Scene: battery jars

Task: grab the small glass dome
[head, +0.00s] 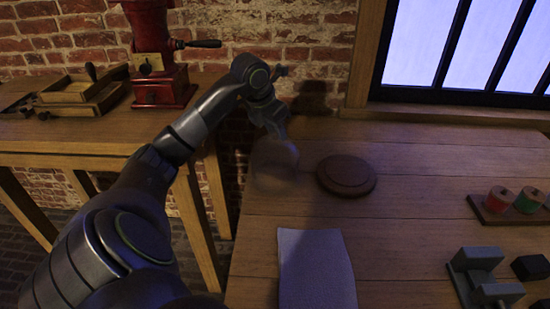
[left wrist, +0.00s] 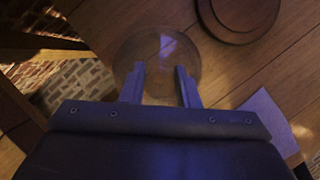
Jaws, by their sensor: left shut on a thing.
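The small glass dome (head: 275,165) is clear and hard to make out in the head view, near the left edge of the wooden table. My left gripper (head: 272,127) reaches it from above, shut on its top. In the left wrist view the dome (left wrist: 146,60) shows as a faint round outline beyond and between the fingers of my left gripper (left wrist: 159,80). Whether the dome touches the table I cannot tell. My right gripper is in neither view.
A round dark wooden base (head: 346,174) lies just right of the dome. A pale cloth or sheet (head: 316,268) lies in front. A rack with colored spools (head: 513,202) and a grey metal device (head: 480,277) stand at the right. A red grinder (head: 160,85) stands on another table.

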